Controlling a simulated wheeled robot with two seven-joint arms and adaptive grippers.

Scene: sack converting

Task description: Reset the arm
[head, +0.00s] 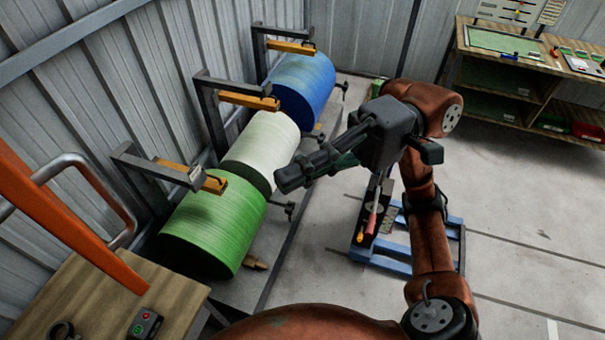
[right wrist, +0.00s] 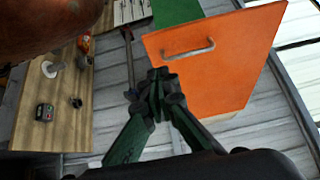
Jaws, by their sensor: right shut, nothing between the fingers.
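My right arm reaches in from the lower right of the head view, and its dark gripper (head: 292,177) points left. The gripper hangs in the air, and in the picture it overlaps the edge of the white roll (head: 262,142). In the right wrist view the two fingers (right wrist: 160,84) meet at their tips, shut with nothing between them. Behind them in that view is an orange panel (right wrist: 215,75) with a metal handle. My left gripper is not in view.
A green roll (head: 213,222) and a blue roll (head: 301,86) flank the white one along the wall. A blue pallet (head: 385,262) with tools stands behind my arm. A wooden table (head: 95,290) is at lower left, a workbench (head: 500,68) at upper right. Floor at right is clear.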

